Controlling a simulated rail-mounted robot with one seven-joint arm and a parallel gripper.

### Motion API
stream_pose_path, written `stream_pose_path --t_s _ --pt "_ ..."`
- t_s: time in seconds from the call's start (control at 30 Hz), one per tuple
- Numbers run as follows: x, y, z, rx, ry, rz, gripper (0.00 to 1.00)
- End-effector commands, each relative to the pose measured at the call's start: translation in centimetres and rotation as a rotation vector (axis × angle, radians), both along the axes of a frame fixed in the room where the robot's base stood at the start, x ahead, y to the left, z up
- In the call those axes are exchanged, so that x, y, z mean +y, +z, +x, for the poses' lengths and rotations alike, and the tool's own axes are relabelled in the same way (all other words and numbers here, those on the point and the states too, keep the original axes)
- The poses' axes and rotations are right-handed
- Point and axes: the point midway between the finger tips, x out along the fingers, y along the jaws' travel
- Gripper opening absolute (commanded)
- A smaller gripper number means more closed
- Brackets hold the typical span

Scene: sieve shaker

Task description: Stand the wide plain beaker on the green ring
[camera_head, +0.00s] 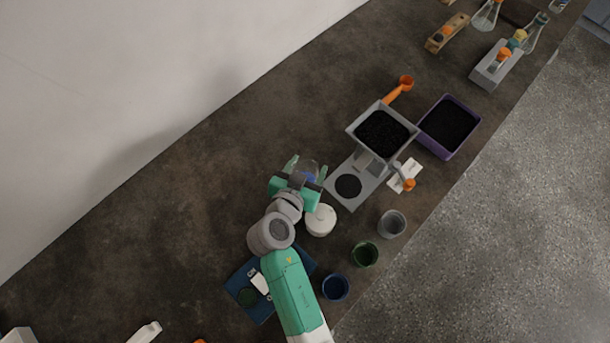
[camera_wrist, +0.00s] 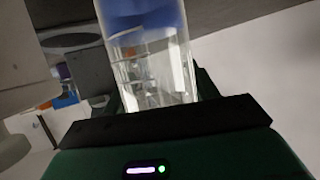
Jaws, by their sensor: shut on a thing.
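My gripper (camera_head: 304,177) is shut on a clear glass beaker (camera_head: 309,168), held left of the sieve shaker. The beaker also shows between the fingers in the wrist view (camera_wrist: 150,65). Blue shows in or through it; I cannot tell which. A round green-rimmed thing (camera_head: 365,254) lies near the bench's front edge, right of my arm. It looks like a dark cup or ring, apart from the beaker. I cannot tell for sure which is the green ring.
The shaker's grey base (camera_head: 349,198) and black-filled tray (camera_head: 383,134) stand right of my gripper. A white round lidded thing (camera_head: 320,220) is close by my wrist. Grey (camera_head: 391,223) and blue (camera_head: 335,287) round vessels flank the green one. A purple tray (camera_head: 448,127) stands farther right.

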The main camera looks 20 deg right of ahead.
Motion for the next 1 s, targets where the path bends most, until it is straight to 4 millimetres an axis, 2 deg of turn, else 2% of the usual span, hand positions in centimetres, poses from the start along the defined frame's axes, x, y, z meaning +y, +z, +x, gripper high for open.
stream_pose_path --t_s 0.27,0.8,1.0 --pt "0.0 1.0 0.0 -0.003 -0.001 0.000 0.27" --pt "0.0 7.3 0.0 -0.003 -0.001 0.000 0.27" --pt "0.0 8.9 0.0 -0.001 0.000 0.000 0.27"
